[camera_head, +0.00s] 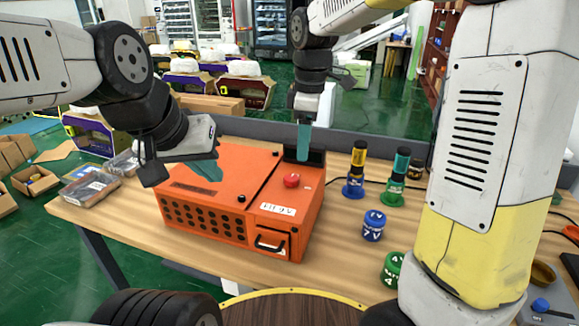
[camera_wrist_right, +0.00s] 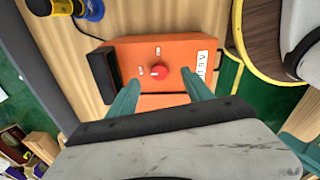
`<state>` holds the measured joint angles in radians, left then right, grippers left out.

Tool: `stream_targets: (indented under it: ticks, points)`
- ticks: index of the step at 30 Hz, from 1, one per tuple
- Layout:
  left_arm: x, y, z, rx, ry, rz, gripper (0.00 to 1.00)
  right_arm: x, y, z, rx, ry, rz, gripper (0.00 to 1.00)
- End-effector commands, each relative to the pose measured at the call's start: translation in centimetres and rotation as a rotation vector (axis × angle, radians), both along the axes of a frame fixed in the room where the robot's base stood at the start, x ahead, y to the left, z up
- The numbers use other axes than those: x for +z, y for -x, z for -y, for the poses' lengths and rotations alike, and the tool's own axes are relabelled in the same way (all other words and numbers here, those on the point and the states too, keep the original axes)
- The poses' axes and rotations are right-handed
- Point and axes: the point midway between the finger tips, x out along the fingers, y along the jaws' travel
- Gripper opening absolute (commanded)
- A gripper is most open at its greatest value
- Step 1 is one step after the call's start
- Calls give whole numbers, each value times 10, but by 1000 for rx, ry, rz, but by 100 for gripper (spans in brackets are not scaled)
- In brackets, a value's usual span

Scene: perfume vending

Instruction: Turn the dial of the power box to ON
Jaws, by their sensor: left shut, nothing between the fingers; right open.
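The orange power box (camera_head: 215,190) stands on the wooden table in the head view. Its round red dial (camera_head: 291,180) is on the top, near the right side. In the right wrist view the dial (camera_wrist_right: 160,72) has two small white marks beside it, too small to read; I cannot tell its setting. My right gripper (camera_head: 304,142) is above the box's far right part, near a black block. Its open teal fingers (camera_wrist_right: 163,90) show on either side of the dial's line of sight, apart from it. My left gripper (camera_head: 207,172) is shut and empty over the box's left part.
Blue and green bottles with yellow and teal tops (camera_head: 355,170) stand right of the box. A blue jar (camera_head: 374,226) and a green jar (camera_head: 393,268) are nearer. Clear packages (camera_head: 88,187) lie at the table's left. A handle (camera_head: 268,243) sticks out of the box's front.

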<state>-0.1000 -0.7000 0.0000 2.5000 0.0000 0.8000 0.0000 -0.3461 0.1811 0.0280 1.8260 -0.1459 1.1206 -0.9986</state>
Motion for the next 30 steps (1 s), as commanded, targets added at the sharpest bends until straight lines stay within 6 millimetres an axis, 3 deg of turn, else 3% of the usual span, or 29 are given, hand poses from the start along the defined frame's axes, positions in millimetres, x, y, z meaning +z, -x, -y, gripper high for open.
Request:
stream_targets:
  ticks: [3, 8, 13, 21, 30]
  points:
    - [0, 0, 0, 0, 0, 0, 0, -16, -15, -18, 132, 36, -36, 59]
    - [0, 0, 0, 0, 0, 0, 0, -26, -22, -28, 213, 54, -57, 59]
    - [0, 0, 0, 0, 0, 0, 0, -42, -22, -29, 224, 57, -61, 59]
    - [0, 0, 0, 0, 0, 0, 0, -85, -22, -28, 221, 57, -60, 59]
    - [0, 0, 0, 0, 0, 0, 0, -103, -22, -28, 219, 56, -56, 59]
